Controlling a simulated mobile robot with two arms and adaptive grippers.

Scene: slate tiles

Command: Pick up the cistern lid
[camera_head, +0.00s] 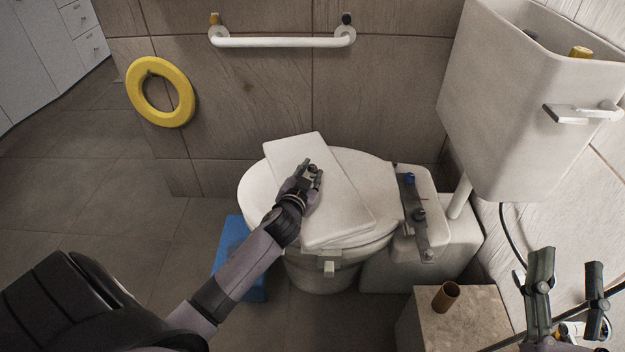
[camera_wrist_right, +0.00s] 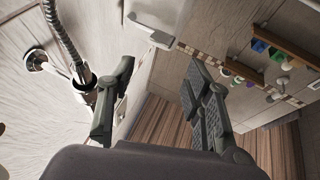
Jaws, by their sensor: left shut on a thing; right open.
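The cistern lid (camera_head: 340,212) is a flat white slab lying slightly askew on top of the closed toilet seat (camera_head: 262,190). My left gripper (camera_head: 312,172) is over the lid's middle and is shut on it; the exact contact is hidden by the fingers. The cistern (camera_head: 490,110) hangs on the wall at the right with its top open, its inner fittings partly showing. My right gripper (camera_head: 568,268) is open and empty at the lower right, apart from the lid. It also shows in the right wrist view (camera_wrist_right: 160,75), with nothing between its fingers.
A white grab rail (camera_head: 283,42) and a yellow ring (camera_head: 160,92) are on the tiled wall. A small stone-topped stand (camera_head: 462,325) with a brown cup (camera_head: 446,296) is at front right. A blue thing (camera_head: 235,235) lies beside the toilet. The left floor is clear.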

